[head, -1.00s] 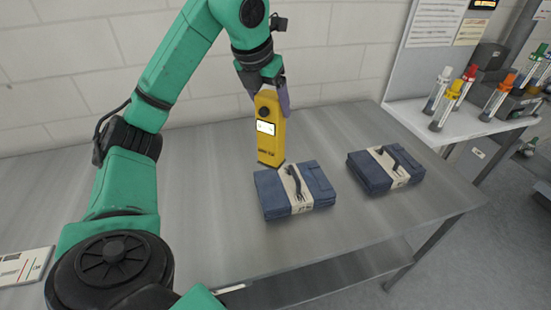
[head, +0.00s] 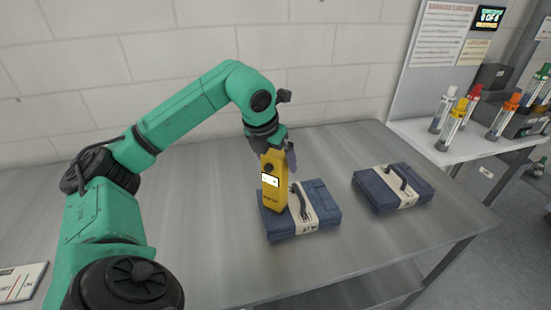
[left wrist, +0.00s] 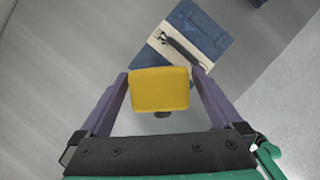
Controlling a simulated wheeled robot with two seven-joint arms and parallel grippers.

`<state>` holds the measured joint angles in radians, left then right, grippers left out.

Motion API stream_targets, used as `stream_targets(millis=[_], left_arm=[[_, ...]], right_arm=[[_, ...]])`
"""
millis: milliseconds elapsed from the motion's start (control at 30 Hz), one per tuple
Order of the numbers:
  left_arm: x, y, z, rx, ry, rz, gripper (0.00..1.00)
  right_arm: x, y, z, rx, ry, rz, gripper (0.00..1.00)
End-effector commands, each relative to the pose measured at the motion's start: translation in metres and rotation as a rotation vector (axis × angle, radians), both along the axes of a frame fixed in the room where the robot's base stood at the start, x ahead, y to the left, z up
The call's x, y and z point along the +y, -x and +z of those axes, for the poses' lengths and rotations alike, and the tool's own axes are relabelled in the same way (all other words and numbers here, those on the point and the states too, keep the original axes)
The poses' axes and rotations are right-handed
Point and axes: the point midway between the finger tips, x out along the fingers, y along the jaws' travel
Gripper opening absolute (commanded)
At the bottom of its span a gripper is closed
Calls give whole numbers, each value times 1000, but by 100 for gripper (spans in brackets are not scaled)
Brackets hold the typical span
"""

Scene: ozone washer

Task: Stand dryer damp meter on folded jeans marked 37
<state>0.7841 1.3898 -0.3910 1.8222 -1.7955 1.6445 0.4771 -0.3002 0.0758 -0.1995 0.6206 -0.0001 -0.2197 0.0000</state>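The yellow damp meter (head: 273,185) is upright, with a lit white display facing me. My left gripper (head: 278,155) is shut on its upper part; the left wrist view shows the meter's top (left wrist: 160,90) between both purple fingers. In the head view the meter's lower end overlaps the left part of the nearer folded jeans (head: 322,207). I cannot tell whether it touches them. These jeans (left wrist: 205,35) have a pale band and a dark strap. A second, similar folded jeans bundle (head: 385,192) lies to the right. The band markings are too small to read. My right gripper is out of view.
The grey metal table (head: 220,250) is clear around the jeans. A pale printed card (head: 22,285) lies at its left edge. At the right, a white side shelf (head: 470,145) holds several colour-capped tubes (head: 452,122) beside a panel with notices.

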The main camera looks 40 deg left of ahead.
Motion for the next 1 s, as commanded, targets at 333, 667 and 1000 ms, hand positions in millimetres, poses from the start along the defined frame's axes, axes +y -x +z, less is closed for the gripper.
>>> stream_targets(millis=[333, 667, 1000], left_arm=[[-2, 11, 30, -5, 1, -1, 100], [-8, 39, 103, -4, 1, -2, 100], [-8, 45, 113, 0, 0, 0, 100]], right_arm=[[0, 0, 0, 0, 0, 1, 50], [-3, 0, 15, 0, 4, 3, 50], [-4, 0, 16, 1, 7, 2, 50]])
